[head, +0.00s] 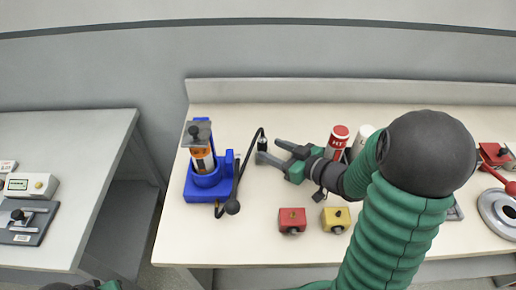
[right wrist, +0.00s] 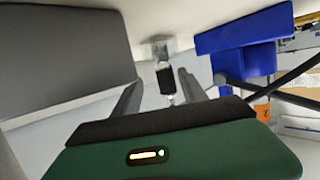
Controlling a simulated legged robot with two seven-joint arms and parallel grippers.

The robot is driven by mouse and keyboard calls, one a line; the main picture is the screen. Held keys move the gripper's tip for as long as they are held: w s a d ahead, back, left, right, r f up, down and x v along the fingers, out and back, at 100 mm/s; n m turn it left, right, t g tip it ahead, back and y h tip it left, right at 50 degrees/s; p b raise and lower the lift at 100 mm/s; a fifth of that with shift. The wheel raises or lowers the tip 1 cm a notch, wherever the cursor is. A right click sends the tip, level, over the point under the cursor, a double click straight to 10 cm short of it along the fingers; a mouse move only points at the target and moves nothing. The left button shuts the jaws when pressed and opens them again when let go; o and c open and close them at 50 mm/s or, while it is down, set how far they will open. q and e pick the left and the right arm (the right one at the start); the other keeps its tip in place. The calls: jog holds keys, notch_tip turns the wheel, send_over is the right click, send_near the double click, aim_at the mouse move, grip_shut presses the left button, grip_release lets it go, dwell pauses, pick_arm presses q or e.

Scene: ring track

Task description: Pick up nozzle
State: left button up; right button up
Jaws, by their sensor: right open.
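The nozzle (head: 262,144) is a small dark upright piece with a pale base, standing on the table at the end of a thin black hose. My right gripper (head: 268,151) reaches in from the right with its fingers open and low, close to the nozzle. In the right wrist view the nozzle (right wrist: 166,80) has a black body and a clear, shiny end, and lies between the lines of the two open fingers (right wrist: 160,88). Contact with either finger cannot be made out. Of my left arm, only a dark and green part shows at the bottom left edge of the head view.
A blue stand (head: 208,184) with an orange-and-white cylinder is left of the nozzle; the black hose (head: 246,160) arcs beside it. Red (head: 292,220) and yellow (head: 336,219) blocks sit in front. A red can (head: 337,138) stands behind my right wrist.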

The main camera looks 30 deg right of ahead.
aim_at(256, 148)
jog(key=shift+a, duration=0.3)
jog(key=b+x, duration=0.2)
jog(key=x, duration=0.5)
jog(key=shift+s+f, duration=0.1)
jog(key=shift+a, duration=0.15)
jog(key=c, duration=0.5)
grip_shut()
